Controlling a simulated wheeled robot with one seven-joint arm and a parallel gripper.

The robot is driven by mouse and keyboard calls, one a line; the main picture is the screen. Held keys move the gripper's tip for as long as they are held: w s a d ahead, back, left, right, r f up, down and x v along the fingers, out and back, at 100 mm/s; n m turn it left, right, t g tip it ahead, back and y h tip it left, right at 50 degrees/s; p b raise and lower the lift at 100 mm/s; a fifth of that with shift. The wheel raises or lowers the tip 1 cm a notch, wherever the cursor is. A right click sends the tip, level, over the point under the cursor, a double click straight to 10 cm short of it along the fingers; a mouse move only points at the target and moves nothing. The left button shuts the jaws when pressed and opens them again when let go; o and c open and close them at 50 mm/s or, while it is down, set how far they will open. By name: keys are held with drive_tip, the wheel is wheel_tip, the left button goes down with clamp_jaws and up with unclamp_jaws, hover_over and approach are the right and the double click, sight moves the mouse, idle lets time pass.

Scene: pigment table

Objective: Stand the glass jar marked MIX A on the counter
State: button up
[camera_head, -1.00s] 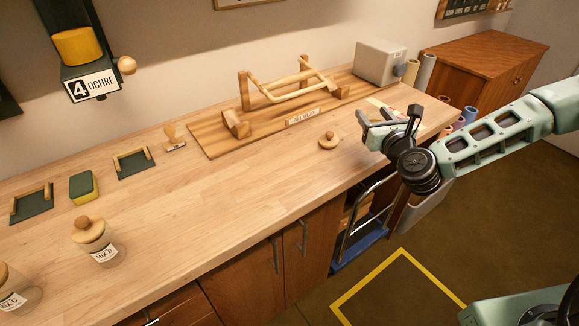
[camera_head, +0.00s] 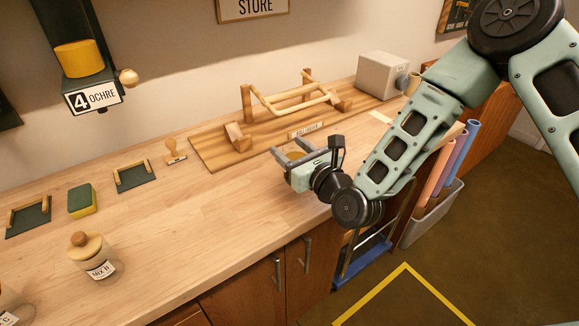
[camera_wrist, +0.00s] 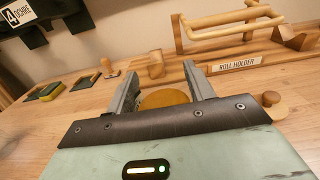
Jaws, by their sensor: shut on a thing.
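My gripper (camera_head: 287,153) is over the middle of the counter (camera_head: 215,225), in front of the roll holder. It is shut on a round thing with an ochre top (camera_wrist: 165,98), seen between the fingers in the wrist view. This looks like the open glass jar with ochre pigment in it; its glass and label are hidden, so MIX A cannot be read. I cannot tell whether its base touches the counter. A loose wooden lid with a knob (camera_wrist: 274,106) lies right of the gripper in the wrist view.
The roll holder (camera_head: 220,150) stands behind the gripper. A jar marked MIX B (camera_head: 97,262), a sponge (camera_head: 82,200), a stamp (camera_head: 174,153) and dark trays (camera_head: 134,176) are to the left. The OCHRE dispenser (camera_head: 90,95) hangs at upper left. Counter between MIX B and gripper is clear.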

drive_tip(key=shift+f+p, duration=0.3)
drive_tip(key=shift+f, duration=1.95)
drive_tip(key=shift+f, duration=0.2)
drive_tip(key=o, duration=1.2)
